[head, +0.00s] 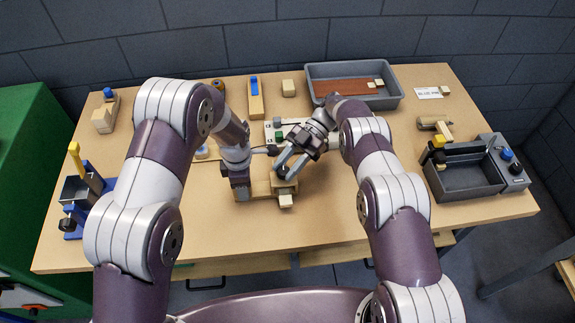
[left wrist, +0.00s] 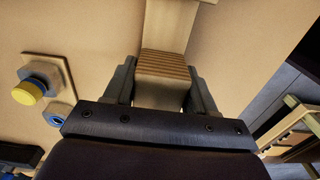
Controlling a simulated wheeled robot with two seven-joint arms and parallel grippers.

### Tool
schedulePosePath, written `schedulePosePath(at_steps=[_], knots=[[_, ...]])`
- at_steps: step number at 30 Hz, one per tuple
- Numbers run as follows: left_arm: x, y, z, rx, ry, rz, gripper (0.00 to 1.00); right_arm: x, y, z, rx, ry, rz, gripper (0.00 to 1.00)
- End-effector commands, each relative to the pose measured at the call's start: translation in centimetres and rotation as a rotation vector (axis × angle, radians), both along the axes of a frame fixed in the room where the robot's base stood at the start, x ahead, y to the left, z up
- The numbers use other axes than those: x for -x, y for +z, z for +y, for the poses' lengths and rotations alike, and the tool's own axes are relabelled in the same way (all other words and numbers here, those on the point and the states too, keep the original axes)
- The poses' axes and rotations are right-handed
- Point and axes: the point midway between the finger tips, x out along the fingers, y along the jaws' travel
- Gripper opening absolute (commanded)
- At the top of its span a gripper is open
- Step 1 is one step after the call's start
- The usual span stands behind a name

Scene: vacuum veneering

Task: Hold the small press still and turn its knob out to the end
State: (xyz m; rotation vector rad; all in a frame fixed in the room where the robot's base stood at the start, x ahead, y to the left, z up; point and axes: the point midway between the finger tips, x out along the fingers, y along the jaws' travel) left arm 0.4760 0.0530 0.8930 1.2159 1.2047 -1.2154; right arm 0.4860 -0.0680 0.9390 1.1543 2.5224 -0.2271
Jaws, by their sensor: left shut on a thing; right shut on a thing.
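The small press (head: 286,200) is a pale wooden piece near the front middle of the table. My left gripper (head: 250,188) is at its left side. In the left wrist view, my left gripper (left wrist: 160,80) is shut on a wooden part of the press (left wrist: 165,62) with a ridged, striped face. My right gripper (head: 284,170) comes down over the press from above and behind, its fingers shut at the top of the press. The knob is mostly hidden between those fingers, so I cannot tell how far out it is.
A grey tray (head: 394,98) with a brown sheet stands at the back. A dark grey bin (head: 468,190) is at the right, and a blue-based device (head: 80,190) at the left. A small panel with buttons (head: 270,133) lies behind the press.

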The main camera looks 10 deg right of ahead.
Motion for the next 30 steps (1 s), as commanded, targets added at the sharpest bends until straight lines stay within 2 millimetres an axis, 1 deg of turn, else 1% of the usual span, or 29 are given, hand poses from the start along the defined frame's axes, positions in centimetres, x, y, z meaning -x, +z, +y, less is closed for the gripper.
schedulePosePath(at_steps=[1, 6, 7, 9, 25, 28, 30], knots=[[0.04, 0.0, -0.02, -0.001, -0.003, 0.001, 0.24, 0.07, -0.32, 0.01, 0.005, -0.002, 0.001, 0.06], [0.03, 0.0, -0.02, -0.001, -0.003, 0.001, 0.24, 0.09, -0.36, 0.0, 0.005, -0.002, 0.002, 0.06], [0.02, 0.0, -0.03, 0.0, -0.003, 0.001, 0.24, 0.1, -0.36, 0.0, 0.005, -0.002, 0.002, 0.43], [0.01, 0.0, -0.03, 0.0, -0.002, 0.0, 0.24, 0.1, -0.33, 0.0, 0.004, -0.002, 0.003, 0.63], [-0.01, 0.0, 0.0, 0.0, 0.0, 0.0, 0.24, 0.08, -0.09, -0.03, 0.001, -0.014, 0.003, 0.63], [-0.02, 0.0, 0.0, 0.0, 0.0, 0.0, 0.24, 0.11, 0.01, -0.09, -0.001, -0.074, 0.003, 0.63], [-0.02, 0.0, 0.0, 0.0, 0.0, -0.001, 0.24, 0.24, 0.08, -0.2, -0.001, -0.15, 0.003, 0.63]])
